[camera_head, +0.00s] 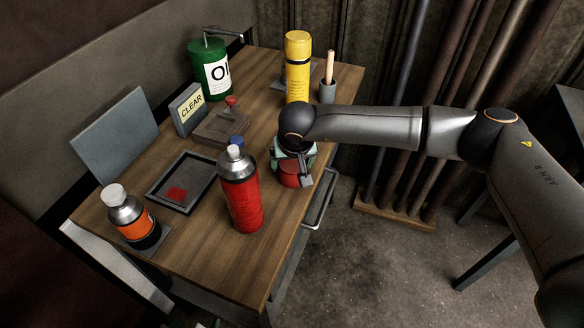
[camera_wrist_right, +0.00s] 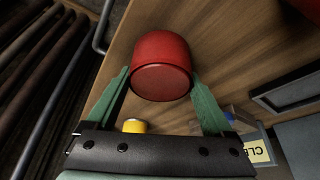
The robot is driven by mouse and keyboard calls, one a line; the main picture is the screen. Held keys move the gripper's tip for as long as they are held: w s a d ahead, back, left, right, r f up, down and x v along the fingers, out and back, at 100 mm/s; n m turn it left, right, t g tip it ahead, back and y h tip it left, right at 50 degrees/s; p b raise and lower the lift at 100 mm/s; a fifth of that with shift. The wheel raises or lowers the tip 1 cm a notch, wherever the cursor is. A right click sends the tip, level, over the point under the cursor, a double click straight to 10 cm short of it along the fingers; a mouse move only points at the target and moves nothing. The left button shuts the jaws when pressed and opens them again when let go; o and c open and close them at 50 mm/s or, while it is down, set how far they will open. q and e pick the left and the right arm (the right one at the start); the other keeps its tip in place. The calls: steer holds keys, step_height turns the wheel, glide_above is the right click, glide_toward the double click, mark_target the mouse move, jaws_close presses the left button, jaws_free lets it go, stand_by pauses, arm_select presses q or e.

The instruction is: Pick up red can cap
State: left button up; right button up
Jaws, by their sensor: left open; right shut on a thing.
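The red can cap (camera_wrist_right: 160,62) is between the two green fingers of my right gripper (camera_wrist_right: 160,85), which is shut on it. In the head view, the cap (camera_head: 290,178) shows below my right gripper (camera_head: 296,158), at the table's right edge. I cannot tell whether it touches the table or hangs just above it. A red spray can (camera_head: 242,200) with a silver top stands upright to the left of the cap. My left gripper is not in view.
The wooden table (camera_head: 205,255) holds a dark tray (camera_head: 160,202) with a red square, an orange bottle (camera_head: 132,218), a CLEAR box (camera_head: 188,110), a green oil can (camera_head: 210,70) and a yellow can (camera_head: 298,65). The table's front is mostly clear. Pipes stand behind on the right.

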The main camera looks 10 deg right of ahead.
steer(key=c, duration=0.3)
steer(key=shift+r, duration=0.1)
